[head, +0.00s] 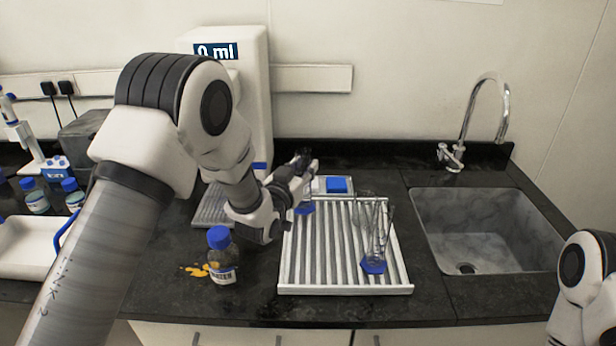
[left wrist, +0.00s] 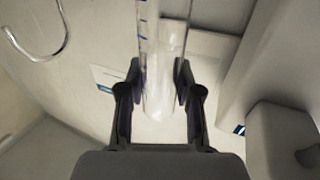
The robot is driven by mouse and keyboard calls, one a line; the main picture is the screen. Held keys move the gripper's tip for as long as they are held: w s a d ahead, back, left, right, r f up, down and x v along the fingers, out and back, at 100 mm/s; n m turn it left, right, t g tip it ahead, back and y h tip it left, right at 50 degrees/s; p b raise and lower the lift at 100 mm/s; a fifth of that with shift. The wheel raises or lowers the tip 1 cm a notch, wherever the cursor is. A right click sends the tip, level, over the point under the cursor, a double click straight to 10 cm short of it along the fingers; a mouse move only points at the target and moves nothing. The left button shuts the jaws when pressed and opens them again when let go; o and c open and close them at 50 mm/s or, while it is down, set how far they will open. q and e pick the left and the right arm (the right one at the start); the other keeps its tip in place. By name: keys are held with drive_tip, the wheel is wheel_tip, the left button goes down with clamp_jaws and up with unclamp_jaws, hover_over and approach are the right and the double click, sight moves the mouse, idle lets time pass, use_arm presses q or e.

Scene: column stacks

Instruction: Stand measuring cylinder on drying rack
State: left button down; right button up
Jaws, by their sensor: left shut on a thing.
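My left gripper (head: 303,166) is shut on a clear measuring cylinder (left wrist: 163,60) with blue marks. In the left wrist view the cylinder stands between the two fingers. In the head view my gripper mostly hides it, but a blue base (head: 304,209) shows below, over the far left part of the white ribbed drying rack (head: 345,289). I cannot tell whether this base touches the rack. Another clear glass vessel with a blue base (head: 373,266) stands on the rack at front right, with more clear glassware (head: 365,207) behind it. My right gripper is out of view.
A blue-capped bottle (head: 221,262) stands left of the rack beside a yellow spill (head: 194,270). A tall white unit (head: 250,110) reading "0 ml" stands behind my arm. A sink (head: 480,240) with a tap (head: 470,120) is at right. The rack's front left is clear.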

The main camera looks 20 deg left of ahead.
use_arm(q)
drive_tip(key=f, duration=0.2)
drive_tip(key=shift+w+d+f, duration=0.1)
drive_tip(key=shift+w+f, duration=0.3)
drive_tip(key=shift+s+r, duration=0.2)
drive_tip(key=shift+s, duration=0.05)
drive_tip(key=shift+s+f, duration=0.1)
drive_tip(key=c, duration=1.1)
unclamp_jaws()
drive_tip(key=shift+f, duration=0.1)
drive_tip(key=shift+c, duration=0.2)
drive_tip(key=o, duration=0.4)
drive_tip(key=shift+w, duration=0.2)
drive_tip(key=shift+c, duration=0.2)
drive_tip(key=shift+s, duration=0.1)
